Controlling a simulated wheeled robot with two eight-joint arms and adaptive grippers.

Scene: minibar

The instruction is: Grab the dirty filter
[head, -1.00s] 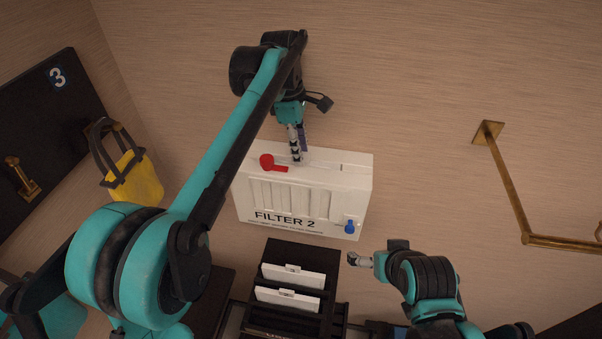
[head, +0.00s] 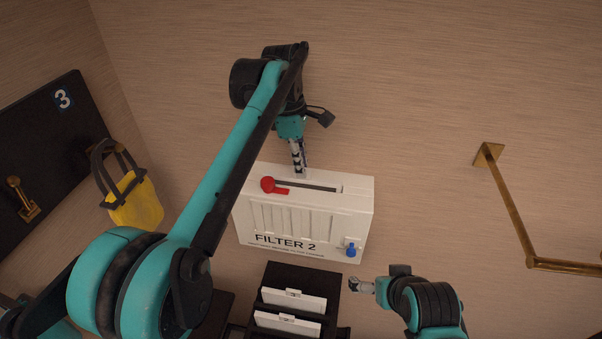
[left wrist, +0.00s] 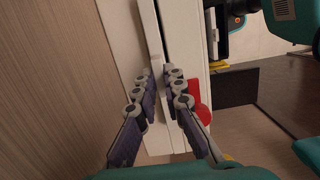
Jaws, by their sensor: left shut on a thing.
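A white box labelled FILTER 2 (head: 325,221) is on the wall, with a dark slot (head: 318,186) along its top and a red lever (head: 268,184) at the slot's left end. My left gripper (head: 301,173) reaches down to the top of the box, just behind the slot. In the left wrist view my fingers (left wrist: 164,92) are shut on a thin white panel (left wrist: 157,42) beside the box body. I cannot tell whether that panel is the dirty filter or a cover. My right gripper (head: 357,285) is below and right of the box; its fingers are too small to read.
A blue knob (head: 351,249) is at the box's lower right. A black rack (head: 303,275) with white panels (head: 294,299) stands below. A yellow bag (head: 134,200) hangs at left. A brass bar (head: 515,210) sticks out at right.

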